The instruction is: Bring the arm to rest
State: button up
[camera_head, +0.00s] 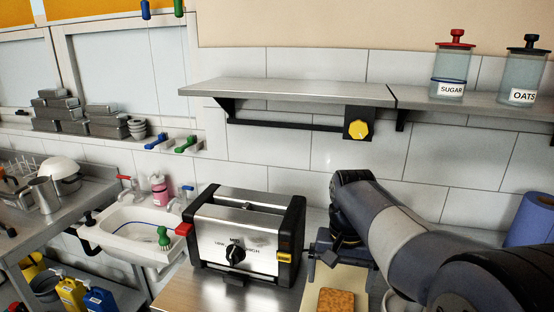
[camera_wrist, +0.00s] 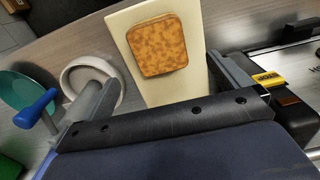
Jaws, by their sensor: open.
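My arm (camera_head: 395,230) reaches in from the lower right in the head view, bent over the counter beside the toaster. My gripper (camera_wrist: 158,78) is open and empty in the wrist view, with its two jaws wide apart. A brown toast slice (camera_wrist: 157,45) lies on a cream board (camera_wrist: 155,91) beyond and between the jaws. The slice also shows at the bottom edge of the head view (camera_head: 335,300). In the head view the fingertips are mostly hidden by my wrist. I cannot tell the exact height of the gripper above the board.
The steel toaster (camera_head: 240,235) stands close to the left of my gripper. A shelf (camera_head: 300,92) with sugar (camera_head: 450,75) and oats (camera_head: 522,80) jars hangs above. A blue roll (camera_head: 530,220) stands at right, the sink (camera_head: 135,222) at left. A white ring-shaped object (camera_wrist: 117,72) lies near the left jaw.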

aim_at(337, 301)
notch_tip(337, 301, down, 6)
jog(key=shift+f, duration=0.15)
jog(key=shift+r, duration=0.35)
